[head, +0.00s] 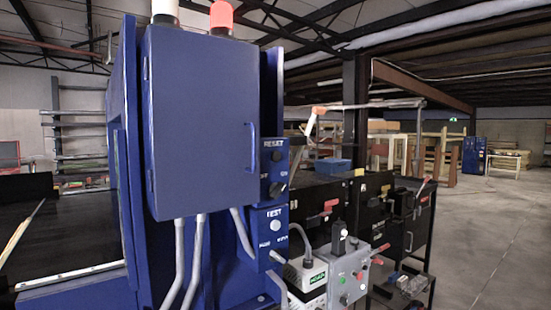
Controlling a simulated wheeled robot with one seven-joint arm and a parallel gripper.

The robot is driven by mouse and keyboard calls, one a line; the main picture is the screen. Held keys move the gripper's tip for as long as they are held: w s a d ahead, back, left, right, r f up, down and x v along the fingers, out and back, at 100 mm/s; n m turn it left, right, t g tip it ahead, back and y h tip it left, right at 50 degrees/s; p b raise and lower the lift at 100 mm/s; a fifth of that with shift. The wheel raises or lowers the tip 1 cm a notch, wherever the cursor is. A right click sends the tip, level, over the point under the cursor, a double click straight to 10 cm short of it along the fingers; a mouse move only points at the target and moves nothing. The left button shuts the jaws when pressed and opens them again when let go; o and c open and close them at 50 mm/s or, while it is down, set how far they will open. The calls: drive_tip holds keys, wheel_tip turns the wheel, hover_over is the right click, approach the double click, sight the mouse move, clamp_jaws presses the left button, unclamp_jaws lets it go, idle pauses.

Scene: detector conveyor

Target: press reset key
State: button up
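A blue control panel (275,168) is fixed on the right side of the blue machine cabinet. Its upper part carries a white RESET label (273,143). A small dark round control (276,156) sits just below that label; its details are too small to make out. A black knob (277,189) is lower on the same panel, under small white lettering. My gripper is not in view, so its state and its distance from the panel do not show.
A lower blue box (271,235) has a TEST label and a pale round button (275,226). Grey conduits (196,265) run below the cabinet door (200,120). A grey button box (350,280) and black benches (350,205) stand to the right. Open floor (490,240) lies far right.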

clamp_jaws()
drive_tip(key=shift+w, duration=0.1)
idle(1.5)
